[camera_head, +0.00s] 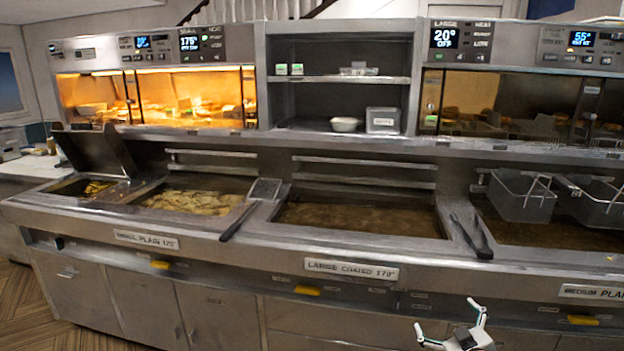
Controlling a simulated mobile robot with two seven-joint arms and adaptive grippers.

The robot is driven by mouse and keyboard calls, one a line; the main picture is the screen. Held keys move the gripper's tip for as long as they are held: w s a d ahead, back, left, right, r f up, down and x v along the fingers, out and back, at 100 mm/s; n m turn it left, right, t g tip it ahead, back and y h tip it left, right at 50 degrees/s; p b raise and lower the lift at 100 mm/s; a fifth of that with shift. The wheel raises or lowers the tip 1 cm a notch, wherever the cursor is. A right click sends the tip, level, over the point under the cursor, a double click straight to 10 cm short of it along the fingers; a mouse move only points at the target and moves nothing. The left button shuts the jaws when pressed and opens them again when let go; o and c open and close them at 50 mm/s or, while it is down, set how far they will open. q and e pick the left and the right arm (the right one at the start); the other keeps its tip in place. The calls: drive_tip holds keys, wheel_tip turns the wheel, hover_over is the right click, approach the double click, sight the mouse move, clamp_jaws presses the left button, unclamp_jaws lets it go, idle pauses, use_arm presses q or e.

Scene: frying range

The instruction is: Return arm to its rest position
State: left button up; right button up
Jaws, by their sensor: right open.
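My right gripper (449,318) shows at the bottom edge, right of the middle. Its two fingers are spread apart and nothing is between them. It is in front of the range's front panel, below the label reading large coated (351,268). Most of my right arm is out of the picture. My left gripper is not in view.
A fryer with food (195,201) is at the left; the middle fryer (360,218) holds dark oil. Tongs (471,236) lie right of it. Wire baskets (521,196) sit at the far right. Heated cabinets (160,98) and a shelf (341,79) stand behind.

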drive_tip(key=s+a+f+g, duration=0.1)
drive_tip(key=s+a+f, duration=0.3)
drive_tip(key=s, duration=0.8)
drive_tip(key=s+a+f+g+y, duration=0.1)
drive_tip(key=s+a+f+g, duration=0.1)
drive_tip(key=s+a+f, duration=0.3)
drive_tip(key=s+a+f+m+g+y, duration=0.1)
drive_tip(key=s+a+f, duration=0.3)
drive_tip(key=s+f, duration=0.6)
drive_tip(key=s+g, duration=0.1)
drive_tip(key=s, duration=0.8)
drive_tip(key=shift+s+a, duration=0.15)
drive_tip(key=shift+f, duration=0.1)
